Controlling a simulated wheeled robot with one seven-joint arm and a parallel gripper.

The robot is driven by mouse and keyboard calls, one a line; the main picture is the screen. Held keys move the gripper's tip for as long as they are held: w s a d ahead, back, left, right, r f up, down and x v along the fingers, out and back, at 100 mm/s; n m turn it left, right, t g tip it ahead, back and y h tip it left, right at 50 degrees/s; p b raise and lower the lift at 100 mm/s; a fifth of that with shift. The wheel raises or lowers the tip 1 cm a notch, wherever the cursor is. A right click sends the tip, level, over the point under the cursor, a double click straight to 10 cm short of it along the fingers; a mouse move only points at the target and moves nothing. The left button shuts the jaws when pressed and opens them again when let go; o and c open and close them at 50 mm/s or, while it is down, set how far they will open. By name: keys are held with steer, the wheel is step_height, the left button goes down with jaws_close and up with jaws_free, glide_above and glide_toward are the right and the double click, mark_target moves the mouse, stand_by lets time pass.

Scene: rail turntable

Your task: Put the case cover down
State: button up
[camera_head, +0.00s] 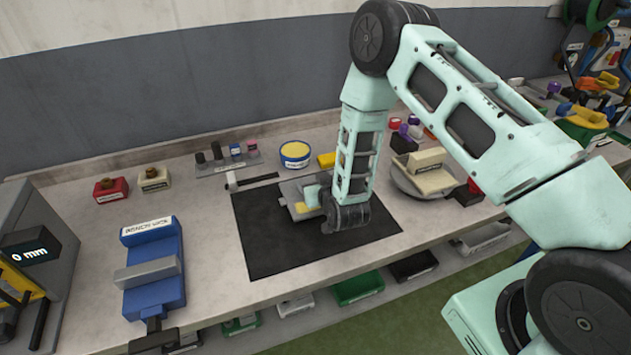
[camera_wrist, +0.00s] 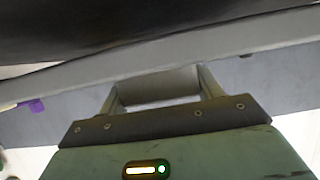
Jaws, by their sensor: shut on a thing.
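A grey piece that I take to be the case cover (camera_head: 290,191) shows in the head view over the black mat (camera_head: 270,238), partly hidden by my wrist. A yellow patch shows at its near side. In the wrist view my gripper (camera_wrist: 158,86) is shut on a grey part with a long straight edge, which I take to be the cover (camera_wrist: 160,53). A broad dark area fills the view above that edge. In the head view my fingers are hidden, and I cannot tell whether the cover touches the mat.
A blue vise (camera_head: 153,270) stands left of the mat. A yellow-topped tin (camera_head: 295,154) and a small rack (camera_head: 228,160) stand behind it. A grey bowl (camera_head: 410,182) with beige blocks is to the right. The mat's near left part is bare.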

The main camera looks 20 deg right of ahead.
steer(key=shift+f+b, duration=0.45)
steer(key=shift+b, duration=0.1)
steer(key=shift+f, duration=0.15)
steer(key=o, duration=1.4)
steer(key=shift+f, duration=0.1)
